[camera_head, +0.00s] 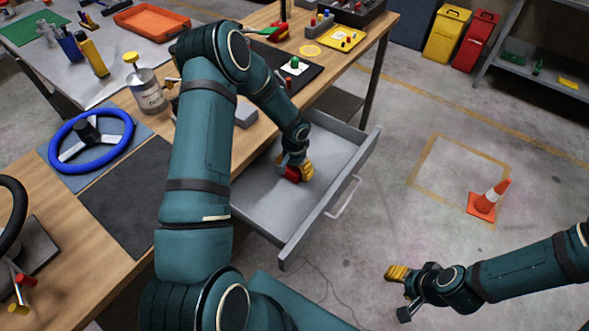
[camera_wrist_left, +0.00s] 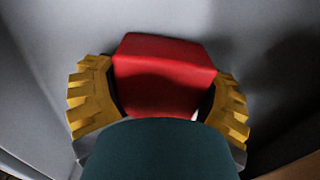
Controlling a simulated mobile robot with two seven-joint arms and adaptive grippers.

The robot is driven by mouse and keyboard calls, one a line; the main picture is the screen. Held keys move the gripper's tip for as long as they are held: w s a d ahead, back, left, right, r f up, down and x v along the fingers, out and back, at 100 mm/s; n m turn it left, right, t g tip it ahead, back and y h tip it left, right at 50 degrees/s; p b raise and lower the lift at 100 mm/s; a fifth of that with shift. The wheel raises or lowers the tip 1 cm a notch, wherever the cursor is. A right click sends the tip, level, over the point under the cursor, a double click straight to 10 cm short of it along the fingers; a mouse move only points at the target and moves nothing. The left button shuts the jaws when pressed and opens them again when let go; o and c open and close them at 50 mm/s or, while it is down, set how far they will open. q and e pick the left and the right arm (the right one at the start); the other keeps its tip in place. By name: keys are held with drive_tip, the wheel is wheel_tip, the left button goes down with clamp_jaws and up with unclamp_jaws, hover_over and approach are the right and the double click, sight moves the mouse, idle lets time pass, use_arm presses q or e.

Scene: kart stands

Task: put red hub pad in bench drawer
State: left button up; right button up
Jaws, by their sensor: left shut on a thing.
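The bench drawer (camera_head: 330,150) is pulled open from the wooden workbench, and its grey interior shows. My left gripper (camera_head: 298,172) reaches down inside the drawer. It is shut on the red hub pad (camera_head: 292,174), which sits between the yellow fingers in the left wrist view (camera_wrist_left: 165,75). The grey drawer surface lies close behind the pad there; I cannot tell whether the pad touches it. My arm partly hides the pad in the head view. My right gripper (camera_head: 397,290) hangs over the floor at the lower right; its finger gap does not show clearly.
A blue steering wheel (camera_head: 91,140) lies on the workbench (camera_head: 130,255) at the left. A metal can with a yellow cap (camera_head: 147,90) stands near my left arm. An orange cone (camera_head: 487,198) stands on the floor to the right. The floor between drawer and cone is clear.

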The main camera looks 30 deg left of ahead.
use_arm(q)
drive_tip(key=o, duration=1)
drive_tip(key=shift+o, duration=0.2)
drive_tip(key=shift+r, duration=0.25)
wheel_tip(320, 180, up, 12)
drive_tip(key=shift+f+p, duration=0.2)
drive_tip(key=shift+p, duration=0.65)
